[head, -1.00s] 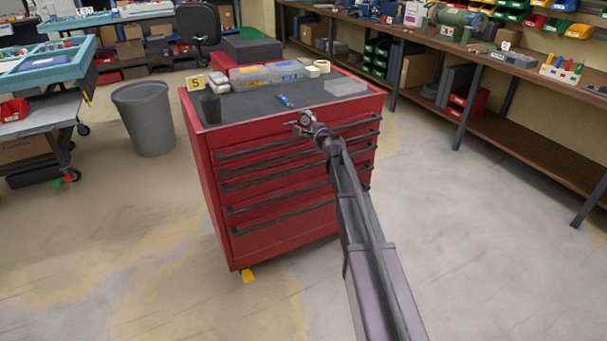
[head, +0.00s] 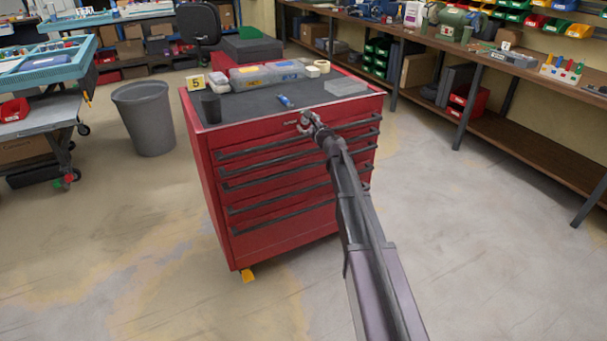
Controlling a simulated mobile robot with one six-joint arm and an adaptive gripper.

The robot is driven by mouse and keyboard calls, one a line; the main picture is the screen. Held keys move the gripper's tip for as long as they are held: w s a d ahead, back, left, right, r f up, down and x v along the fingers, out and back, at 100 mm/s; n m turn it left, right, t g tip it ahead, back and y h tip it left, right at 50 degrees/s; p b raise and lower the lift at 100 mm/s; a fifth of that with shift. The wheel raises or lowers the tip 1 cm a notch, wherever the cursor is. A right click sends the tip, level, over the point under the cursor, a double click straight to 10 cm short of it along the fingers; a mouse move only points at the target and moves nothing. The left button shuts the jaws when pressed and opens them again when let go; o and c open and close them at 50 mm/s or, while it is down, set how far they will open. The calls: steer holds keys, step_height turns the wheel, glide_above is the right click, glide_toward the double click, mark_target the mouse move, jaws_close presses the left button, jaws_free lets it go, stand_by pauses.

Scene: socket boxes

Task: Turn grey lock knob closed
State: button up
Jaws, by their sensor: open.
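The red tool cabinet (head: 262,195) stands in the middle of the head view, with several drawers and dark handles across its front. My gripper (head: 304,122) is open at the cabinet's upper front edge, right of its middle. The grey lock knob cannot be made out; the gripper covers part of the top front strip. Whether the fingers touch the cabinet, or sit around anything there, is too small to tell.
A grey bin (head: 147,118) stands left. Floor in front is clear.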

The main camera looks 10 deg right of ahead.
steer(key=m, duration=0.3)
steer(key=v, duration=1.4)
steer(key=s+a+n+g+p, duration=0.5)
steer(key=s+n+p, duration=0.2)
steer(key=n, duration=0.3)
steer(key=s+a+n+g+p, duration=0.5)
steer(key=s+n+g+p, duration=0.1)
steer(key=s+n, duration=0.4)
steer(key=shift+s+r+n+g+y+p, duration=0.3)
steer(key=shift+r+p, duration=0.05)
steer(key=shift+p, duration=0.4)
steer(key=shift+a, duration=0.1)
